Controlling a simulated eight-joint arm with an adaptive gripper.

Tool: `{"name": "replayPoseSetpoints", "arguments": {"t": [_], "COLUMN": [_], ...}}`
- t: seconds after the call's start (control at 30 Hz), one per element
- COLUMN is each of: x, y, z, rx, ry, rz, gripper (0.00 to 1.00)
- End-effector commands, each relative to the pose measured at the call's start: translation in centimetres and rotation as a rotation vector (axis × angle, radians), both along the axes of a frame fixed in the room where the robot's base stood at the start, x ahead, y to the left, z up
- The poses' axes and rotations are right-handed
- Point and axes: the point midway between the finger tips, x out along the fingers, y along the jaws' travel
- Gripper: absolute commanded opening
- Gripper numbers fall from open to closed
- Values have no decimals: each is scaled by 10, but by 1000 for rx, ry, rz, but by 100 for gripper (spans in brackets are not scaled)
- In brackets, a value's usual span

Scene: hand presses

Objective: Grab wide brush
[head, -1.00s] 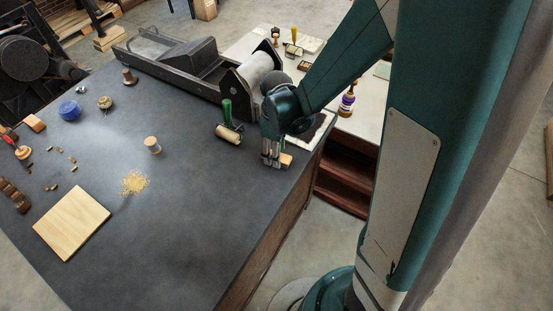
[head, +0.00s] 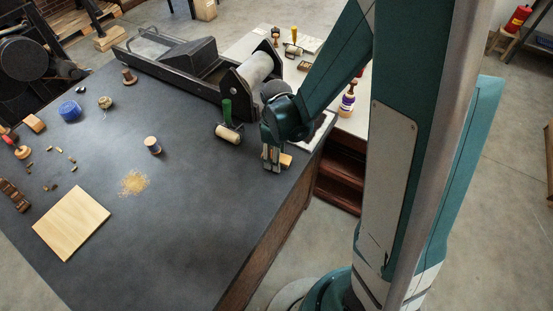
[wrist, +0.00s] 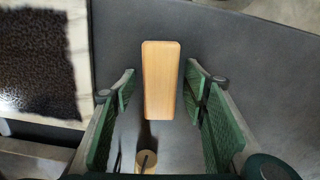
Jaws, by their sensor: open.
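A light wooden block with rounded corners, apparently the wide brush (wrist: 161,78), lies near the table's right edge. In the wrist view it extends up from between my gripper's fingers, with a visible gap on each side. No bristles show. In the head view its end, a small tan block (head: 286,160), shows just right of the fingers. My gripper (head: 271,160) points down at it, fingers low over the table. In the wrist view my gripper (wrist: 162,100) is open, its green pads on either side of the block, and holds nothing.
A roller with a green handle (head: 228,130) stands left of my gripper. The press (head: 205,75) is behind. A black speckled sheet (wrist: 35,60) lies left in the wrist view. A wooden board (head: 72,222) lies front left; the table's front middle is clear.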

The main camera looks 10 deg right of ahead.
Motion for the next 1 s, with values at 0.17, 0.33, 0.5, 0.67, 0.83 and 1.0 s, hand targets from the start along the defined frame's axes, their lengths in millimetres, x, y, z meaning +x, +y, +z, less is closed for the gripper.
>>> {"name": "replayPoseSetpoints", "arguments": {"t": [0.17,0.33,0.5,0.67,0.83,1.0], "x": [0,0,0,0,0,0], "y": [0,0,0,0,0,0], "z": [0,0,0,1,7,18], "rx": [0,0,0,0,0,0], "ry": [0,0,0,0,0,0], "rz": [0,0,0,0,0,0], "gripper": [27,13,13,13,13,13]}}
